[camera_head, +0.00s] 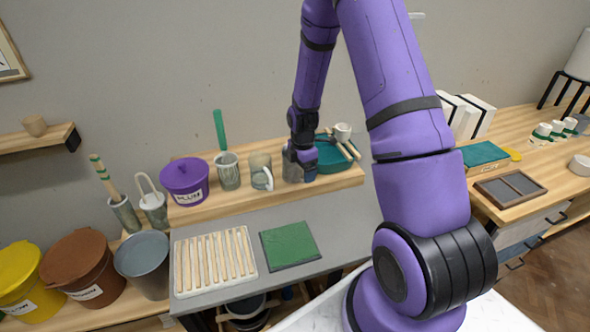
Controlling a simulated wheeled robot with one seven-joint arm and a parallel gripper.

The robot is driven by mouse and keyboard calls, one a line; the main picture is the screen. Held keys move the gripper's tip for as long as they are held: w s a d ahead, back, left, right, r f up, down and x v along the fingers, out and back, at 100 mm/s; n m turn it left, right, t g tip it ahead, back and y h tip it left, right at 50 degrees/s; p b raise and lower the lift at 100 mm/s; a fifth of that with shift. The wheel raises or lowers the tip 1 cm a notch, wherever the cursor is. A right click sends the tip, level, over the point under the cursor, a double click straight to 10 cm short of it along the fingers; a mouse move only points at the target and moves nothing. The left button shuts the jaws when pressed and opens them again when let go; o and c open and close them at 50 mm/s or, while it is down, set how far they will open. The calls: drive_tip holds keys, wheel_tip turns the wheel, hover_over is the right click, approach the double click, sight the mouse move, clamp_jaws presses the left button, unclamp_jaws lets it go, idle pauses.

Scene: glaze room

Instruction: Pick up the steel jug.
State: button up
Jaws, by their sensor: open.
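A grey metal-looking vessel (290,168) stands on the raised wooden shelf at the back, partly hidden by my gripper (305,172); it may be the steel jug. Just left of it stands a grey jug with a pale handle (261,166) on its right side. Which of the two is the steel jug I cannot tell for sure. My gripper hangs at the right edge of the first vessel, jaws open and pointing down. Whether the fingers touch or surround the vessel is hidden.
A metal pot (228,172) with a green-handled tool and a purple lidded bucket (185,180) stand further left. A teal basin (338,158) with wooden tools lies close on the right. In front are a slatted rack (214,260) and a green mat (289,244).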

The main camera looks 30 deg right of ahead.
drive_tip(key=c, duration=1.3)
drive_tip(key=shift+o, duration=0.2)
drive_tip(key=shift+r, duration=0.2)
